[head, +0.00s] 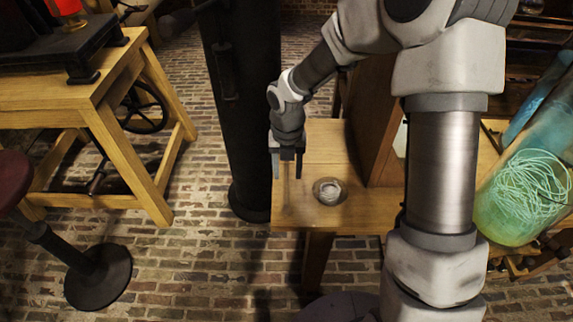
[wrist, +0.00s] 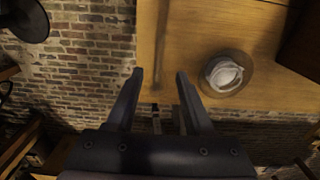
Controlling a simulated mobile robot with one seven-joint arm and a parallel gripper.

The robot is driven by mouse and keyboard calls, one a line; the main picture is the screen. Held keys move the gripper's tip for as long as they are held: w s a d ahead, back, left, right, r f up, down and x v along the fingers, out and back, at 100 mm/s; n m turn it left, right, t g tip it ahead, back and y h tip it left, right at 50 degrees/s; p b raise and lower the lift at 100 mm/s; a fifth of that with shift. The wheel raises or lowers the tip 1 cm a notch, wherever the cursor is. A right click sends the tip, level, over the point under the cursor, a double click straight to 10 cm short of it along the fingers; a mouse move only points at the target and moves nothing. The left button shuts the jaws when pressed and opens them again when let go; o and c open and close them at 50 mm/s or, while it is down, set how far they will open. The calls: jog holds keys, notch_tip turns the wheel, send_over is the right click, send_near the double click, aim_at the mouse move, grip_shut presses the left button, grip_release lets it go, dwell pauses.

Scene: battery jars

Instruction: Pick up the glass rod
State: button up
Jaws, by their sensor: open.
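A thin, faint, see-through strip that looks like the glass rod (wrist: 161,40) lies on the wooden table in the wrist view. It runs from the top edge down toward the gap between my fingers. In the head view it is too faint to make out clearly. My gripper (head: 287,176) points down over the left end of the table (head: 318,150). In the wrist view my gripper (wrist: 160,74) is open, its fingertips on either side of the strip's line. I see nothing held, and I cannot tell how high the fingertips are above the table.
A small round glass dish (head: 330,191) with whitish contents stands right of my gripper; it also shows in the wrist view (wrist: 224,75). A dark column (head: 238,110) rises just left of the table. A large greenish glass jar (head: 520,200) lies at the right. Brick floor surrounds the table.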

aim_at(286, 190)
notch_tip(286, 190, down, 7)
jog(key=shift+s+a+r+b, duration=0.15)
jog(key=shift+b, duration=1.1)
jog(key=shift+r, duration=0.1)
grip_shut()
